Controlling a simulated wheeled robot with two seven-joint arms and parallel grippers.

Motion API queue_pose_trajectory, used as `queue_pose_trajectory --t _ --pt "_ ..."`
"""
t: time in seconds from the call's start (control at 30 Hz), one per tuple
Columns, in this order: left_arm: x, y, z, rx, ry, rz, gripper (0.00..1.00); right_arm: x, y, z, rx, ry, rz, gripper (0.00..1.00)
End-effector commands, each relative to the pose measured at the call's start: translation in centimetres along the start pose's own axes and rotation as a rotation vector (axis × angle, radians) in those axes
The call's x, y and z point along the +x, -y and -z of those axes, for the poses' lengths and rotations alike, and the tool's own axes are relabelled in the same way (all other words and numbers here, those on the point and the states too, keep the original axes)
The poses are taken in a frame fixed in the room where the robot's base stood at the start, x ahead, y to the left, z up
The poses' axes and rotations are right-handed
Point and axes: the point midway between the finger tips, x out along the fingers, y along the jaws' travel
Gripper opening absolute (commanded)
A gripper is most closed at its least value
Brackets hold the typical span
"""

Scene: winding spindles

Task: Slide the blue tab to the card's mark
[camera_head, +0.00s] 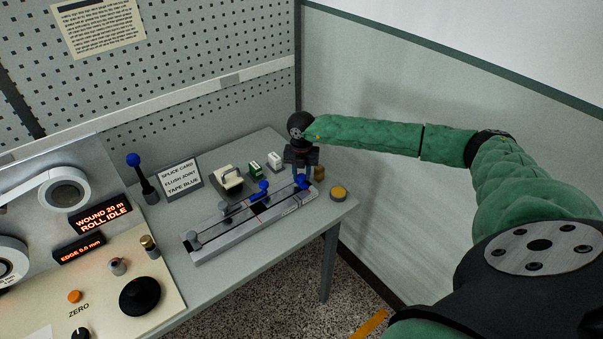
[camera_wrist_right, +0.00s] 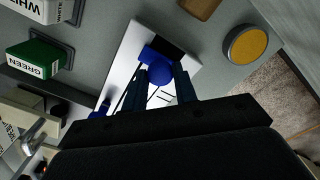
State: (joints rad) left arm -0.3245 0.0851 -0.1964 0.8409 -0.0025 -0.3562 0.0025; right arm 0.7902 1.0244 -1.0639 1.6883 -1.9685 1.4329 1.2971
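A blue tab with a round knob (camera_head: 302,182) sits at the right end of the grey splicing rail (camera_head: 215,247). It also shows in the right wrist view (camera_wrist_right: 160,70), over a white plate with thin dark lines (camera_wrist_right: 163,98). My right gripper (camera_head: 302,172) points down over this knob, its fingers apart on either side of it; firm contact cannot be seen. A second blue handle (camera_head: 263,186) stands near the rail's middle. A sign (camera_head: 180,178) reads "SPLICE CARD FLUSH JOINT TAPE BLUE". My left gripper is out of view.
Behind the rail are a cream tape dispenser (camera_head: 229,180), a green block (camera_head: 255,168) and a white block (camera_head: 275,160). The winding panel (camera_head: 110,290) fills the left.

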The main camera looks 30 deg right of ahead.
Motion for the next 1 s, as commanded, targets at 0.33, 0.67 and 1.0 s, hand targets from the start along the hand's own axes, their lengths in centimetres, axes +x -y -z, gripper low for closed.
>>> queue_pose_trajectory --t 0.33,0.67,1.0 --pt "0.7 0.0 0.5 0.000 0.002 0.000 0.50 0.3 -1.4 1.3 -0.003 -0.001 0.000 0.00" --pt "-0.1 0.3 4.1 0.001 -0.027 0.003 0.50 -0.1 -3.2 3.1 0.000 0.001 0.001 0.00" --pt "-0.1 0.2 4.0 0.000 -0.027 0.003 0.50 0.0 -3.2 3.1 0.000 0.001 0.001 0.50"
